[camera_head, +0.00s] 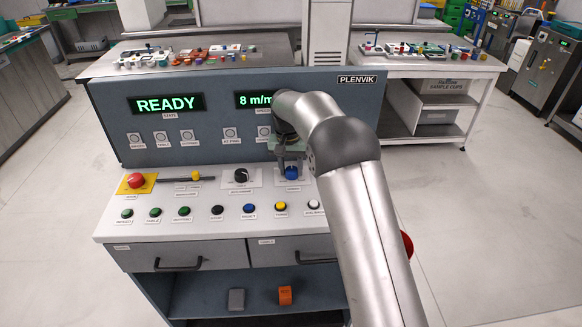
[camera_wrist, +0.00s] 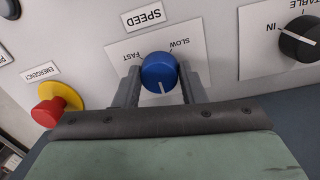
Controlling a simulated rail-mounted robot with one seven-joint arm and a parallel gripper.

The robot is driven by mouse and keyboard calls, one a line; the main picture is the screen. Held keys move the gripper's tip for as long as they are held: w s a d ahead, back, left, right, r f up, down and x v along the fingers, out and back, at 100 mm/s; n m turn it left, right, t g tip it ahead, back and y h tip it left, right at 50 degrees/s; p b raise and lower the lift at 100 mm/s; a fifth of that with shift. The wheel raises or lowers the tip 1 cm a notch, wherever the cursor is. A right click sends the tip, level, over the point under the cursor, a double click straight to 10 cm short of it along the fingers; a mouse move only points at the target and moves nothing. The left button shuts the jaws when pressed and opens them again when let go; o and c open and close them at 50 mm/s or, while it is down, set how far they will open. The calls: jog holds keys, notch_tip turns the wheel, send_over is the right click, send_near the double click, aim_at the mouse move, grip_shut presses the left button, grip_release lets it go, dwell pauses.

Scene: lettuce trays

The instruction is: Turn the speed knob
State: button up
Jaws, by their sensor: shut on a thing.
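The blue speed knob (camera_head: 292,172) sits on the console's sloped panel, under my gripper (camera_head: 291,162). In the wrist view the knob (camera_wrist: 159,70) stands on a white plate marked SLOW and FAST, below an upside-down SPEED label (camera_wrist: 144,17). Its white pointer line faces the bottom of that picture, between my fingers. My gripper (camera_wrist: 160,88) is shut on the knob, with one finger on each side. The speed display (camera_head: 253,100) shows "8 m/m", its right end hidden by my arm. The state display (camera_head: 166,104) reads READY.
A black knob (camera_head: 241,175) stands left of the blue one. A red emergency button (camera_wrist: 47,112) on a yellow base is near my gripper's left in the wrist view. Another red button (camera_head: 136,181) is at the console's left. A row of coloured push buttons (camera_head: 217,210) runs along the front.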

jog(key=n, duration=0.7)
jog(key=shift+d+r, duration=0.1)
jog(key=n, duration=0.4)
jog(key=shift+t, duration=0.3)
jog(key=n, duration=0.3)
jog(key=shift+d+n+y+p, duration=0.1)
jog(key=shift+n+y+p, duration=0.2)
jog(key=shift+n, duration=0.1)
jog(key=n+p, duration=0.1)
jog(key=n, duration=0.5)
jog(key=shift+w, duration=0.1)
jog(key=n+p, duration=0.1)
jog(key=n, duration=0.5)
jog(key=shift+y+p, duration=0.3)
jog(key=shift+y, duration=0.1)
jog(key=shift+n, duration=0.3)
jog(key=o, duration=1)
